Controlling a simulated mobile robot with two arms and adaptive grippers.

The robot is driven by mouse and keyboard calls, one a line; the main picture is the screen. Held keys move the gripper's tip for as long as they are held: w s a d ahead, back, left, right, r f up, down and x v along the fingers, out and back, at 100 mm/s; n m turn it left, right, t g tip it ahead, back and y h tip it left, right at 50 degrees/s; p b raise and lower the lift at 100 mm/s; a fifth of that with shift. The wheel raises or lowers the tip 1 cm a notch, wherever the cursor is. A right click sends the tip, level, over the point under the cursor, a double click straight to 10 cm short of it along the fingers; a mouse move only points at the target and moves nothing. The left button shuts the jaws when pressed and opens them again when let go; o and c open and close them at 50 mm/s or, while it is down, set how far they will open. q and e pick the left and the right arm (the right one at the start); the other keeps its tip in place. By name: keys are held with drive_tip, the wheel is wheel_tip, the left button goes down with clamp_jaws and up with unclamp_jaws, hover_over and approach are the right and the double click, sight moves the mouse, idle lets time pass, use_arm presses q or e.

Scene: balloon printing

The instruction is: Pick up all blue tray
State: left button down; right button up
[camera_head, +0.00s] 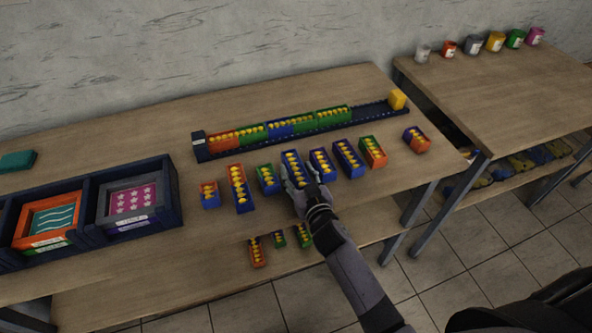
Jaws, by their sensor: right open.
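Several small trays filled with yellow pieces stand in a row on the wooden table. Blue ones include one (291,158) at my right gripper, one (321,162) just right of it and one (348,158) further right. Another blue tray (279,129) sits in the long dark rack between green ones. My right gripper (302,181) is open at the near end of the first blue tray, with its fingers partly covering that end. I cannot tell whether they touch it. My left gripper is not in view.
The long rack (385,113) runs behind the row, with an empty stretch near the yellow block (397,99) at its right. Orange and green trays (373,152) flank the blue ones. A dark divided box (170,207) stands left. More trays (257,252) lie on a lower shelf.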

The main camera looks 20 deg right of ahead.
sight(298, 172)
drive_tip(key=c, duration=1)
drive_tip(key=shift+o, duration=0.2)
drive_tip(key=shift+r, duration=0.5)
wheel_tip(298, 172, up, 19)
drive_tip(key=p, duration=0.2)
drive_tip(key=s+d, duration=0.2)
drive_tip(key=s, duration=1.1)
drive_tip(key=shift+f+h, duration=0.3)
drive_tip(key=shift+f, duration=0.05)
